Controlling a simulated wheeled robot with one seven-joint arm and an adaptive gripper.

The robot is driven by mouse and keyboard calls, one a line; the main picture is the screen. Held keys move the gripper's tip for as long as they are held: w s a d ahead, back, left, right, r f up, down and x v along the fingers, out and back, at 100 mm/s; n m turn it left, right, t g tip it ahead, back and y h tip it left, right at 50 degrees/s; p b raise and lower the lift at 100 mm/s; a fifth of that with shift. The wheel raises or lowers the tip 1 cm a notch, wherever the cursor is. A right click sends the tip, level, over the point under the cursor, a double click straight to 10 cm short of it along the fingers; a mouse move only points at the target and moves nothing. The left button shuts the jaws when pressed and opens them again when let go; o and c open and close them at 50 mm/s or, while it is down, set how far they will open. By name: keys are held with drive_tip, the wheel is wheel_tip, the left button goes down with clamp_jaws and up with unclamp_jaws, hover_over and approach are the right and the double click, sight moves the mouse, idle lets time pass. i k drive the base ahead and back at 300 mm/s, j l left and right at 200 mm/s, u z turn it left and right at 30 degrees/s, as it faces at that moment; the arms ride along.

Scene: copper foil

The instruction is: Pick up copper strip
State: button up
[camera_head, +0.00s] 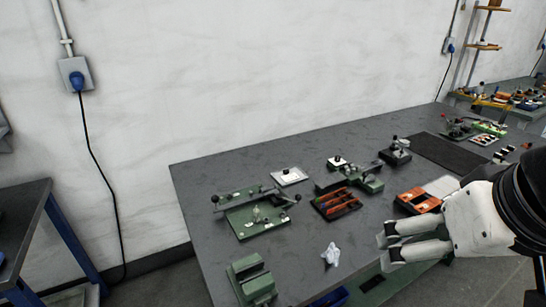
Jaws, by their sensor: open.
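No copper strip can be made out for certain. Orange-copper coloured pieces lie in a small dark tray (348,212) in the middle of the dark grey table (205,205); they are too small to tell apart. A second orange item (418,201) lies to its right, close behind my gripper in the picture. My gripper (386,246) is white and reaches in from the right, over the table's front edge. Its fingers are apart and point left, with nothing seen between them. It is apart from the tray.
A green fixture (262,222) stands left of the tray, with a green block (252,280) at the front left. A crumpled white piece (331,254) lies left of my gripper. A black mat (451,152) lies at the back right. The table's left end is bare.

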sight(326, 196)
drive_tip(key=i+l+u, duration=0.35)
drive_tip(key=l, duration=0.25)
drive_tip(key=i+l+u, duration=0.3)
drive_tip(key=l, duration=0.35)
drive_tip(key=i+l+u, duration=0.2)
drive_tip(key=l, duration=0.15)
drive_tip(key=l+u, duration=0.15)
drive_tip(key=l, duration=0.25)
